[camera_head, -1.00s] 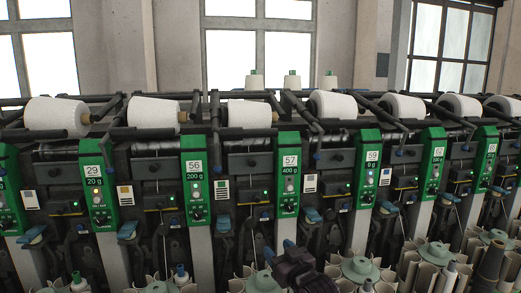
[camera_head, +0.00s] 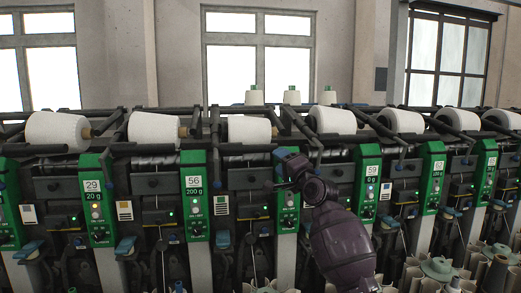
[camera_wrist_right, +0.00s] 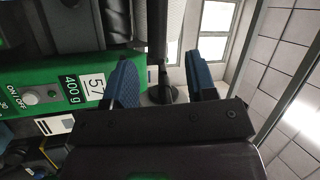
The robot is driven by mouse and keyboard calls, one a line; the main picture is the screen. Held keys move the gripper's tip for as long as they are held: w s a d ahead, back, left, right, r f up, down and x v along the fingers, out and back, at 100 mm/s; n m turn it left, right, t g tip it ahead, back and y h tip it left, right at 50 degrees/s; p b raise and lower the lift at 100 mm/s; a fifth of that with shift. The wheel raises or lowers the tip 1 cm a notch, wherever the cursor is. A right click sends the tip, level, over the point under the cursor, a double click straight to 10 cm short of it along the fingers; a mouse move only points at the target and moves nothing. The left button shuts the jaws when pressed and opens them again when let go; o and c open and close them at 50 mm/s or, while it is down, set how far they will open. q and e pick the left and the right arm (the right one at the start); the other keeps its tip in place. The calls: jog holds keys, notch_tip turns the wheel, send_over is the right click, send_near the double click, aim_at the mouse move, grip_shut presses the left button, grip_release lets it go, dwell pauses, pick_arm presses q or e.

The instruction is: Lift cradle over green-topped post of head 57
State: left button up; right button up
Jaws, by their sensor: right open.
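The green-topped post of head 57 shows in the right wrist view as a green panel (camera_wrist_right: 60,88) with a "57" and "400 g" label. In the head view my right gripper (camera_head: 287,158) covers that label, and the post's lower green part (camera_head: 288,212) shows below. My right gripper (camera_wrist_right: 162,85) is open, its blue fingers apart at the panel's top end. A dark bar (camera_wrist_right: 158,35) with a round dark end shows between the fingers in the picture, apparently cradle hardware; contact is unclear. In the head view dark cradle arms (camera_head: 301,124) sit above the post. My left gripper is out of view.
White yarn cones (camera_head: 249,130) and (camera_head: 332,119) lie along the machine's top. Green posts 56 (camera_head: 194,200) and 59 (camera_head: 369,190) stand either side. Several upright white cones (camera_head: 292,97) stand behind.

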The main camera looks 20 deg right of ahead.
aim_at(263, 151)
jog(key=w, duration=0.3)
jog(key=w+a+r+m+b, duration=0.1)
jog(key=w, duration=0.1)
jog(key=w+a+m, duration=0.1)
jog(key=w, duration=0.2)
jog(key=shift+w+r, duration=0.3)
jog(key=shift+b+x, duration=0.5)
jog(key=shift+x, duration=0.4)
jog(key=shift+r, duration=0.1)
jog(key=shift+c, duration=0.7)
grip_shut()
